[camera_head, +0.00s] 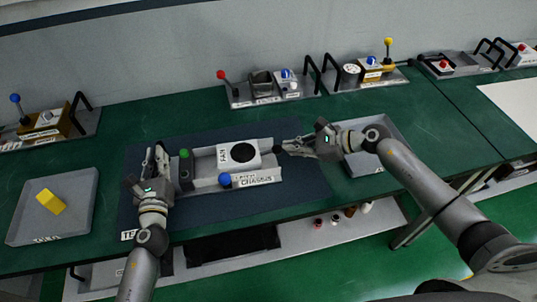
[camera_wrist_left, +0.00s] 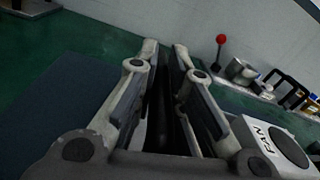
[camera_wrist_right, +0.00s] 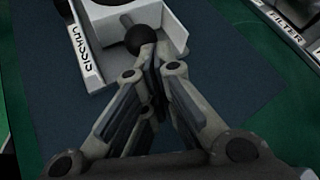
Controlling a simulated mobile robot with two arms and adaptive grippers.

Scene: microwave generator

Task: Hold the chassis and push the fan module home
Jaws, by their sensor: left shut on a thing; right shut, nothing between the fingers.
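The chassis (camera_head: 262,180) is a light grey open tray labelled CHASSIS on the dark mat. The white fan module (camera_head: 240,154), with a black round opening and a FAN label, sits inside it, right of the middle, and shows in the left wrist view (camera_wrist_left: 268,142). My left gripper (camera_head: 156,157) is shut at the chassis's left end on a dark upright part, apparently its handle; the fingers hide most of it. My right gripper (camera_head: 284,149) is shut and empty at the chassis's right end. In the right wrist view its tips lie against or just before a black ball (camera_wrist_right: 138,39).
A grey tray (camera_head: 85,205) with a yellow block (camera_head: 50,201) stands at the left. Another grey tray (camera_head: 385,158) lies behind my right arm. Fixtures with levers and handles (camera_head: 265,90) line the back. The dark mat (camera_head: 300,190) is clear in front of the chassis.

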